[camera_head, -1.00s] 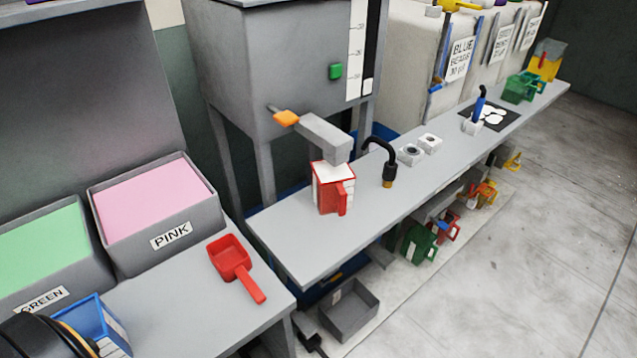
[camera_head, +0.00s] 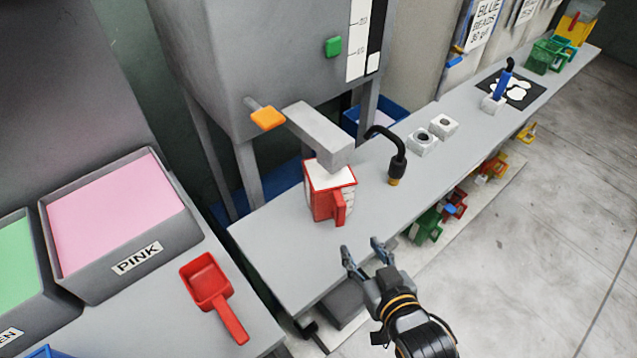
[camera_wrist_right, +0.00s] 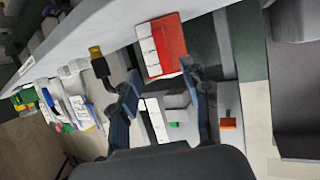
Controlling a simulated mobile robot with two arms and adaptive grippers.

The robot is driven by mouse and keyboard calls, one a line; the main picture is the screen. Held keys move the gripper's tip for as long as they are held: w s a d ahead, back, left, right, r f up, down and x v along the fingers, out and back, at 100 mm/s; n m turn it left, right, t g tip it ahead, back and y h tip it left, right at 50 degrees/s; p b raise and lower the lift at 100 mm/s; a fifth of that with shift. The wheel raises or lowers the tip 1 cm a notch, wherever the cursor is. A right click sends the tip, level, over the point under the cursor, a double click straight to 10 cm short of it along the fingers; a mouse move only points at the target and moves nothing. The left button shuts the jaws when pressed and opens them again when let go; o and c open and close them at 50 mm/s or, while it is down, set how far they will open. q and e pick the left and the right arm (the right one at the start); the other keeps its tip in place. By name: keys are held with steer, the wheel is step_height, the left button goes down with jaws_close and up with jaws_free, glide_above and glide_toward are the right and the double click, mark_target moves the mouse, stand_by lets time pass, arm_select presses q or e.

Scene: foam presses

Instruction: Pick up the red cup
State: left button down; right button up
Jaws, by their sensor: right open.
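The red cup (camera_head: 322,206) has white marked panels and a red handle facing the front right. It stands upright on the grey bench (camera_head: 272,250), under the grey spout (camera_head: 318,133) of the press, and looks full of white material. My right gripper (camera_head: 363,258) is open and empty, in front of the cup and to its right, apart from it. In the right wrist view the cup (camera_wrist_right: 172,44) shows beyond the open fingers (camera_wrist_right: 163,88). My left gripper is not in view.
A black bent nozzle (camera_head: 393,155) stands right of the cup, with small white blocks (camera_head: 422,143) beyond. A red scoop (camera_head: 210,288) lies on the left table beside the pink bin (camera_head: 120,222). An orange handle (camera_head: 267,118) juts out above left. Coloured cups sit below the bench.

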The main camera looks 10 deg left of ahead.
mark_target(341, 219)
steer(key=p+x, duration=0.1)
steer(key=x, duration=0.7)
steer(key=shift+r, duration=0.15)
steer(key=shift+w+a+f, duration=0.2)
steer(key=shift+w+a, duration=0.05)
steer(key=shift+w, duration=0.3)
steer(key=p+x, duration=0.1)
steer(key=x, duration=0.3)
steer(key=shift+f, duration=0.15)
jaws_close()
